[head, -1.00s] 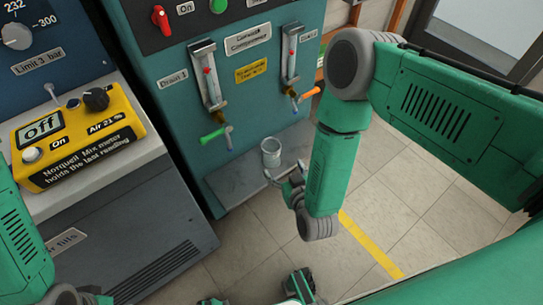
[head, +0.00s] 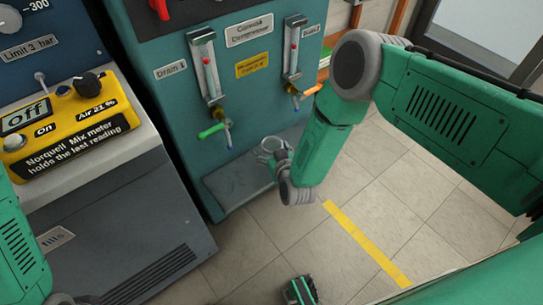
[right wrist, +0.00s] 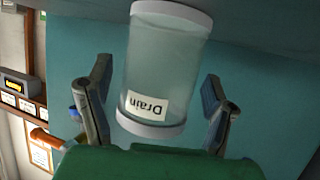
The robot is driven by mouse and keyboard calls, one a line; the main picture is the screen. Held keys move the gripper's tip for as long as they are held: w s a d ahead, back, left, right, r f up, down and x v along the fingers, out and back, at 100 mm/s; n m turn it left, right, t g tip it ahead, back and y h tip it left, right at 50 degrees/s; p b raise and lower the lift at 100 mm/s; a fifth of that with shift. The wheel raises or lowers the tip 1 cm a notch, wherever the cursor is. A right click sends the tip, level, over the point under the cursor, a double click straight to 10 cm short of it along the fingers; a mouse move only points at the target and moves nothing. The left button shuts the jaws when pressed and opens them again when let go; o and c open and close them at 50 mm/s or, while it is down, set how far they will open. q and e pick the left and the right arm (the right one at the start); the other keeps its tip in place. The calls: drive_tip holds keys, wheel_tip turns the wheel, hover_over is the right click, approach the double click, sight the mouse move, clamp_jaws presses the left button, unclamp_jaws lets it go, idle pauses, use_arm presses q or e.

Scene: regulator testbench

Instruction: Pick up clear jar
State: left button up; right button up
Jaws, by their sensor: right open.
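The clear jar (head: 271,145) stands on the grey ledge at the foot of the teal panel in the head view. In the right wrist view the jar (right wrist: 165,60) is pale and see-through, with a white rim at each end and a "Drain" label that appears upside down. My right gripper (head: 276,156) is at the jar in the head view, partly hiding it. In the right wrist view my right gripper (right wrist: 160,88) is open, with one finger on each side of the jar and gaps showing.
The ledge (head: 237,182) is low, with the teal panel (head: 170,110) behind it. The Drain 1 valve's green handle (head: 212,131) and the Drain 2 orange handle (head: 312,90) stick out above. A yellow meter (head: 65,125) sits left. Tiled floor is clear.

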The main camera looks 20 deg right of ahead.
drive_tip(key=shift+d, duration=0.1)
drive_tip(key=c, duration=1.3)
wheel_tip(320, 180, up, 10)
drive_tip(key=p, duration=0.3)
drive_tip(key=shift+p, duration=0.4)
